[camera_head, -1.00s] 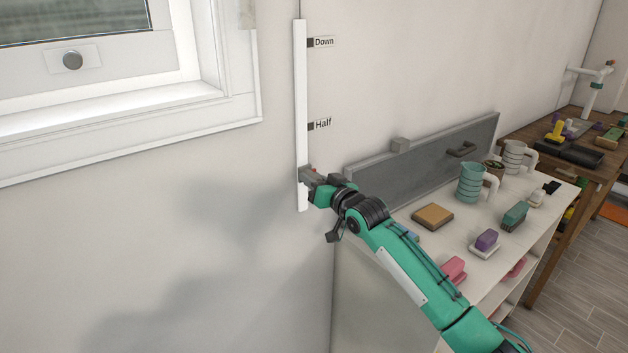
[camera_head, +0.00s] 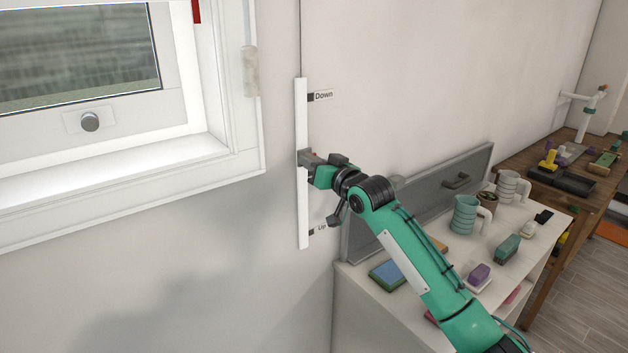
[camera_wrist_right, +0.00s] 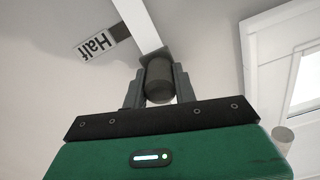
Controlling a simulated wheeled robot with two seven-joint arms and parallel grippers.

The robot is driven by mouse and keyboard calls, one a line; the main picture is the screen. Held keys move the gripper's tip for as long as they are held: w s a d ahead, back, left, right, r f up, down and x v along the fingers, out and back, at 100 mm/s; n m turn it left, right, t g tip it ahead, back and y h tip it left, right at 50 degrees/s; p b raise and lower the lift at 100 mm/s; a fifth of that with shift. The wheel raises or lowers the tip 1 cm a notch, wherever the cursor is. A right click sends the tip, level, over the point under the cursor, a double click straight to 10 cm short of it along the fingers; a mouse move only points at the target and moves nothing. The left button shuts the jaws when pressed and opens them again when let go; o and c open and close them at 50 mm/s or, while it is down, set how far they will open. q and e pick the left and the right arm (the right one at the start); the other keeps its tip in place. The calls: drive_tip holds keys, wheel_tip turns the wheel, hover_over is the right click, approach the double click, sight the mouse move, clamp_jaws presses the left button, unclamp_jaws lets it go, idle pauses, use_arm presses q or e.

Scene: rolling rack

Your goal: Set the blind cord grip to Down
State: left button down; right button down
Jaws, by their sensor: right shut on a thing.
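The blind cord grip is a dark cylinder (camera_wrist_right: 159,84) on a white vertical rail (camera_head: 302,205) on the wall. The rail has a "Down" label (camera_head: 323,95) near its top and an "Up" label (camera_head: 321,227) near its bottom. My right gripper (camera_head: 307,158) is shut on the cord grip about midway along the rail. The "Half" label (camera_wrist_right: 96,46) shows beside the rail in the right wrist view, close to the grip; in the head view my gripper hides it. My left gripper is not in view.
A window (camera_head: 80,55) with a white frame is left of the rail. A white shelf unit (camera_head: 400,322) with mugs, brushes and a sponge stands to the right, below my right arm. A wooden table (camera_head: 560,184) stands farther back. The wall around the upper rail is clear.

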wheel_tip(320, 180, up, 13)
drive_tip(key=p, duration=0.5)
drive_tip(key=shift+r, duration=0.2)
drive_tip(key=shift+r+p, duration=0.3)
drive_tip(key=shift+r, duration=0.5)
drive_tip(key=shift+r, duration=0.1)
drive_tip(key=c, duration=1.4)
unclamp_jaws()
drive_tip(key=o, duration=0.3)
drive_tip(key=shift+f, duration=0.2)
